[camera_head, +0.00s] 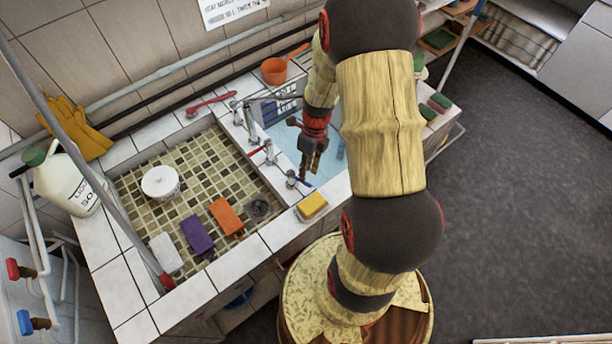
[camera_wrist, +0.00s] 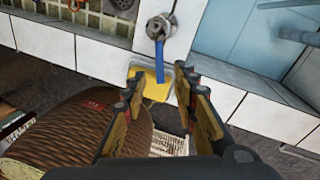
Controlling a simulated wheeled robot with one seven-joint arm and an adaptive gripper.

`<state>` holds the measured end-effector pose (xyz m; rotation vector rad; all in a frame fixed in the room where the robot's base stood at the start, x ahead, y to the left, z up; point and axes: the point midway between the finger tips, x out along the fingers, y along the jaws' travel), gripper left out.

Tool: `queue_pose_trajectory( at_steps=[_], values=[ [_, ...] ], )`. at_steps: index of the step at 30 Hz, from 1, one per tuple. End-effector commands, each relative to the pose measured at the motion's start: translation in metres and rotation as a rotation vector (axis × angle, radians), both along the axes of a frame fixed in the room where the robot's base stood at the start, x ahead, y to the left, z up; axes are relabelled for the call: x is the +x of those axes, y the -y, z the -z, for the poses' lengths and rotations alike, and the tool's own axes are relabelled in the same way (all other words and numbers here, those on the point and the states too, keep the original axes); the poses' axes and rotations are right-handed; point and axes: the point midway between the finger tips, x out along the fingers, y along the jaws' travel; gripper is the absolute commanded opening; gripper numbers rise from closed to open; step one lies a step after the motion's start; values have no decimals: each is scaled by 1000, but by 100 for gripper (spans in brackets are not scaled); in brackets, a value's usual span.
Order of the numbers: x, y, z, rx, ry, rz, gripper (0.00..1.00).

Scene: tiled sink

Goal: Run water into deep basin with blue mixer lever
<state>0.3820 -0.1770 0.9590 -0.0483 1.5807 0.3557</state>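The deep basin (camera_head: 327,174) is pale blue inside, right of the mosaic basin in the head view; part of it also shows in the wrist view (camera_wrist: 240,38). The blue lever (camera_head: 302,183) sits on a metal mixer body (camera_head: 291,179) on the divider's near end. In the wrist view the blue lever (camera_wrist: 159,64) points from its metal body (camera_wrist: 158,26) toward my gripper (camera_wrist: 159,78). My gripper (camera_head: 309,170) is open and empty, its fingers either side of the lever's line. I cannot tell whether they touch it. I see no clear water stream.
A yellow sponge (camera_head: 312,206) lies on the near rim beside the blue lever. A red lever (camera_head: 257,150) stands farther back on the divider. The mosaic basin (camera_head: 200,150) holds a white pot (camera_head: 160,182) and several coloured blocks. An orange pot (camera_head: 274,71) stands at the back.

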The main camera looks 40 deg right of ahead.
Motion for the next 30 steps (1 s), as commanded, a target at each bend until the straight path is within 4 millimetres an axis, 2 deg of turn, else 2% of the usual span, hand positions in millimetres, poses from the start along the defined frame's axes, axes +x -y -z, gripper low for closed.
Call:
queue_pose_trajectory(
  at_steps=[1, 6, 12, 18, 30],
  values=[
    [2, 3, -12, -3, 5, 1, 29],
    [3, 9, -45, -1, 2, 1, 29],
    [4, 14, -70, -1, 0, 1, 29],
    [4, 15, -77, 0, 0, 1, 29],
    [4, 15, -77, 0, 0, 1, 29]
  ],
)
